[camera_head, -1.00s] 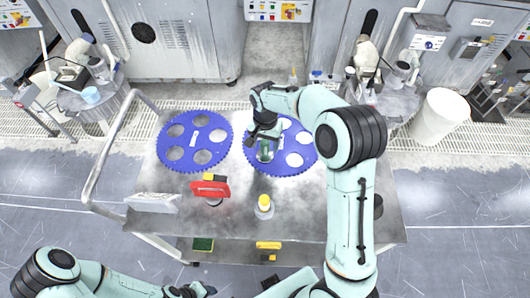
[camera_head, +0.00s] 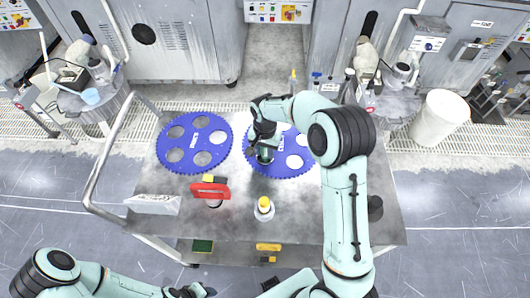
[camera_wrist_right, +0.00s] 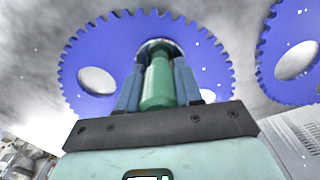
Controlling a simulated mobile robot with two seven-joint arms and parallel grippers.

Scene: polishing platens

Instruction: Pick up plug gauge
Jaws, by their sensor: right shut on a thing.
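The plug gauge (camera_wrist_right: 157,85) shows as a green cylinder between the two blue-grey fingers of my right gripper (camera_wrist_right: 158,72) in the right wrist view. The fingers are shut on its sides. In the head view my right gripper (camera_head: 265,154) points down over the left part of the right blue platen (camera_head: 290,172). The gauge's far end is over a pale opening in that platen; I cannot tell whether it is inside it. My left gripper (camera_head: 196,291) is at the bottom edge of the head view, partly cut off, away from the table.
A second blue platen (camera_head: 167,156) lies to the left on the grey table (camera_head: 310,220). Nearer the front are a red-handled tool (camera_head: 211,191), a yellow-capped bottle (camera_head: 264,209) and a white box (camera_head: 153,204). Small bottles stand along the back right. A metal rail (camera_head: 104,160) bounds the left side.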

